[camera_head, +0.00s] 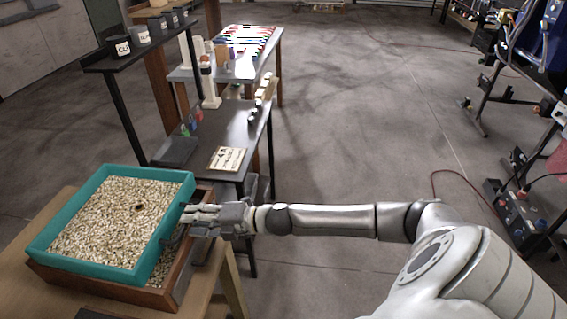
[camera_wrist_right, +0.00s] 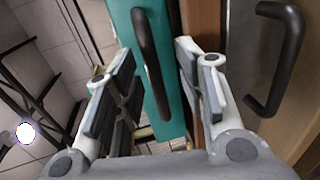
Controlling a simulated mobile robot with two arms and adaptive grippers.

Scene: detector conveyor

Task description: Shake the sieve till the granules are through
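The sieve is a teal rectangular frame (camera_head: 52,236) full of pale granules (camera_head: 110,215), with a small dark spot among them. It rests on a wooden box (camera_head: 115,287), shifted so that some granules (camera_head: 163,266) show inside the box beside it. My right gripper (camera_head: 186,219) is at the sieve's right side. In the right wrist view its fingers (camera_wrist_right: 157,75) stand apart, with the sieve's black handle (camera_wrist_right: 148,50) and teal wall (camera_wrist_right: 172,115) between them. I see a gap beside the handle, so it is not gripped. My left gripper is not in view.
The box stands on a wooden table (camera_head: 25,295). Behind it is a dark table (camera_head: 238,128) with a card sign (camera_head: 228,158), and a shelf with labelled cups (camera_head: 140,33). Another black handle (camera_wrist_right: 285,60) shows right of my fingers. The floor (camera_head: 345,130) to the right is open.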

